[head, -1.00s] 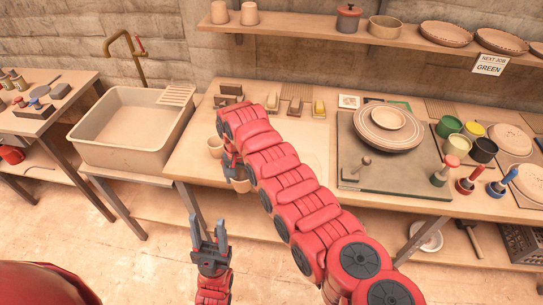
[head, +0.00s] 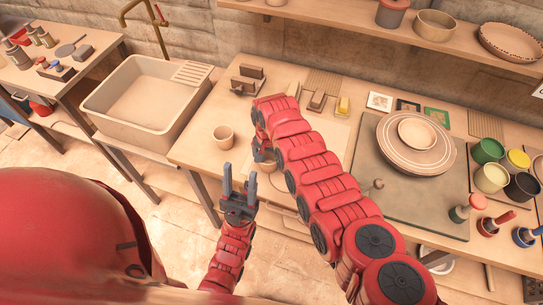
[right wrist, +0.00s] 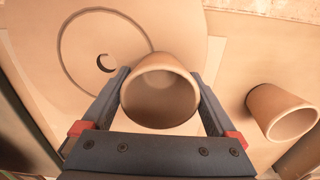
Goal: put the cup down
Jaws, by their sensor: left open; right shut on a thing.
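My right gripper (right wrist: 160,92) is shut on a plain tan cup (right wrist: 160,98), one finger on each side, with the cup's open mouth showing in the right wrist view. In the head view the held cup (head: 266,164) is partly hidden by my right gripper and arm, over the front part of the worktable (head: 195,150). I cannot tell whether its base touches the tabletop. A second, similar cup (head: 223,138) stands to its left; it also shows in the right wrist view (right wrist: 281,113). My left gripper (head: 240,188) is open and empty, in front of the table edge.
A circle with a small dark crescent (right wrist: 106,62) lies beside the held cup. Small blocks (head: 248,80) stand behind. A grey board (head: 385,205) with stacked plates (head: 416,145) and several paint pots (head: 488,151) are to the right. A sink (head: 145,105) is at left.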

